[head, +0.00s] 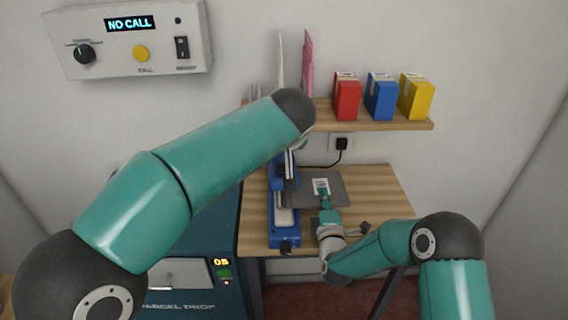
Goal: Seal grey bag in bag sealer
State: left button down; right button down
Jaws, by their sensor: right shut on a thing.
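The grey bag (342,184) has a white label and is stretched out flat over the wooden table, its left edge at the bag sealer.
A wooden shelf (385,125) above the table carries a red box (346,98), a blue box (380,98), a yellow box (415,98) and upright white and pink bags. A teal parcel drop (190,292) stands at left. The table's right part (385,190) is clear.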

aim_at(284, 166)
jog(key=shift+r, duration=0.55)
